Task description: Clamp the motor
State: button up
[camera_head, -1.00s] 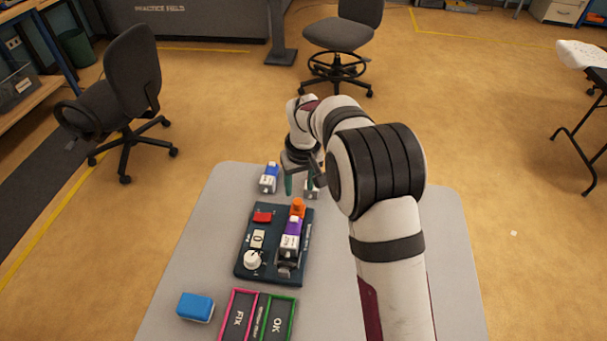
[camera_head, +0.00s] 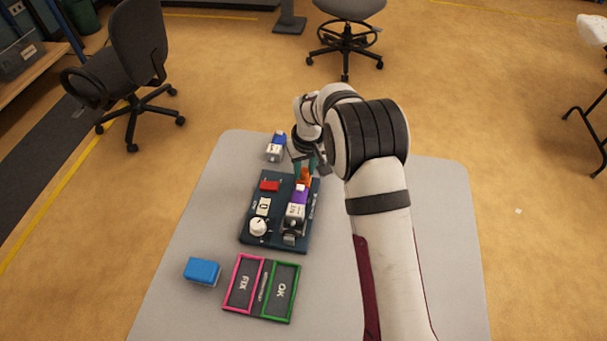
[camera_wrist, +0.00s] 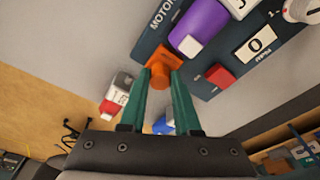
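A purple motor (camera_head: 301,194) with a white-and-grey body lies in the holder on the dark test board (camera_head: 251,236); its purple end also shows in the wrist view (camera_wrist: 198,22). An orange clamp piece (camera_wrist: 163,66) stands at the board's edge by the purple end, and shows partly in the head view (camera_head: 304,175). My gripper (camera_wrist: 164,78) reaches it with two green fingers, open, one tip on each side of its lower part. I cannot tell whether they touch it. The arm hides part of the far side in the head view.
A blue-and-white motor (camera_head: 276,147) and a red-and-white motor (camera_wrist: 116,95) lie beyond the board. The board has a red button (camera_head: 269,185), number display and white dial (camera_head: 258,227). A pink FIX tray (camera_head: 231,291), green OK tray (camera_head: 267,303) and blue block (camera_head: 202,270) lie nearer.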

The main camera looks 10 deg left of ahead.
grip_shut()
jog(key=shift+s, duration=1.35)
jog(key=shift+o, duration=1.9)
grip_release()
notch_tip(320, 180, up, 6)
